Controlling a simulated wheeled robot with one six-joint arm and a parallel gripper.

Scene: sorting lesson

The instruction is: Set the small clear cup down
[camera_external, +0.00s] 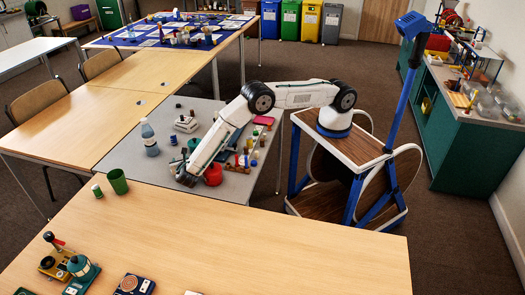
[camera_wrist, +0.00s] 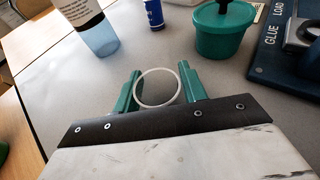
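The small clear cup (camera_wrist: 158,87) shows in the wrist view as a pale round rim between the two green fingers of my gripper (camera_wrist: 158,88). Both fingers touch its sides, and the grey table top shows through it. In the external view my gripper (camera_external: 186,179) is low over the near part of the grey table (camera_external: 222,186). The cup cannot be made out there. Whether its base touches the table cannot be told.
Beyond the gripper stand a blue-tinted bottle (camera_wrist: 100,38), a small blue cylinder (camera_wrist: 153,14), a lidded green pot (camera_wrist: 222,32) and a navy board (camera_wrist: 272,62). A red container (camera_external: 213,175) is close right of the gripper. Bare grey surface lies between cup and bottle.

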